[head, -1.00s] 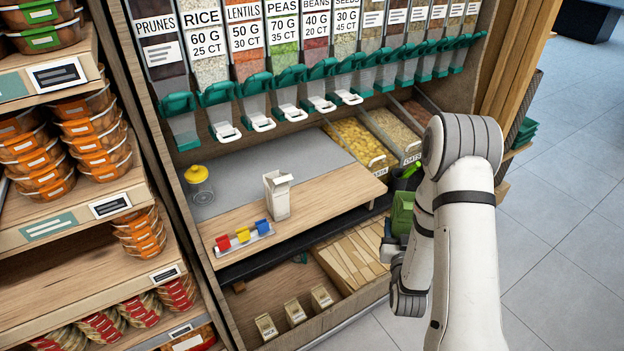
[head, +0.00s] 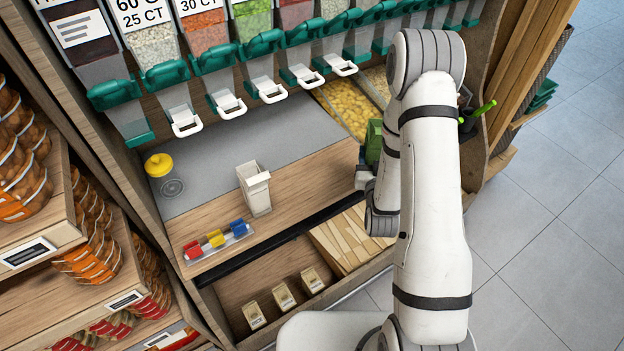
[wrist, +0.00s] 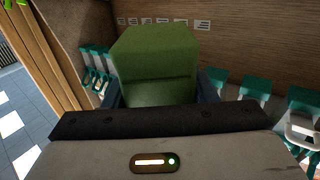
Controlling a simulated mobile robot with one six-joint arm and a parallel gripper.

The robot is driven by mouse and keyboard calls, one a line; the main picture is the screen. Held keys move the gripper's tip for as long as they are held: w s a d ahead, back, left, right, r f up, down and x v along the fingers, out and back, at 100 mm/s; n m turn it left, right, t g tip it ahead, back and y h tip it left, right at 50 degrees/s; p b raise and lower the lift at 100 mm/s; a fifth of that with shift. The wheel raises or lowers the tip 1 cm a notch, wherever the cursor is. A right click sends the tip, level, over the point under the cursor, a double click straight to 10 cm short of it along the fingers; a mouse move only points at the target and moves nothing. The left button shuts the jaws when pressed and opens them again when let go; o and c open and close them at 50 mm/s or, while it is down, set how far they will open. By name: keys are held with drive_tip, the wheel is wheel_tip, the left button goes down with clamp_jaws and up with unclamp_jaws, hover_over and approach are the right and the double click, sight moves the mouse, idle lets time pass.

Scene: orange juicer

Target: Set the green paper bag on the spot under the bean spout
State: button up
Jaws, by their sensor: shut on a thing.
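The green paper bag (wrist: 155,65) fills the middle of the wrist view, between the dark fingers of my gripper (wrist: 160,92), which is shut on it. In the head view the bag (head: 373,143) shows as a small green patch beside my arm, near the right end of the wooden counter. My arm hides most of it and the fingers there. The bean spout (head: 305,75), with a white handle and green lid, hangs left of the bag, below the bin of red beans (head: 295,14). The surface under the spouts is a grey mat (head: 225,150).
An open white carton (head: 256,190) stands on the wooden counter (head: 300,180). A bin of yellow pieces (head: 346,108) lies behind. The mat's middle is clear.

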drive_tip(key=shift+s+a+f+n+y, duration=0.15)
drive_tip(key=shift+a+f+n+y, duration=0.2)
drive_tip(key=shift+f+y, duration=0.15)
drive_tip(key=s+a+f+n+g+y+b, duration=0.2)
drive_tip(key=s+f+n+y, duration=0.1)
drive_tip(key=s+y, duration=0.2)
drive_tip(key=s+a+f+n+g+y+b, duration=0.1)
drive_tip(key=s+a+f+n+y, duration=0.25)
drive_tip(key=s, duration=0.25)
drive_tip(key=shift+y, duration=0.55)
drive_tip(key=b+x, duration=0.2)
drive_tip(key=b, duration=0.1)
drive_tip(key=b+x, duration=0.3)
drive_tip(key=d+b+x, duration=0.1)
drive_tip(key=b+x, duration=0.1)
drive_tip(key=shift+w+a+f+b, duration=0.1)
drive_tip(key=shift+w+a+b, duration=0.25)
drive_tip(key=shift+w, duration=0.3)
drive_tip(key=b, duration=0.4)
drive_tip(key=shift+w+a, duration=0.25)
drive_tip(key=b, duration=0.3)
drive_tip(key=shift+a, duration=0.1)
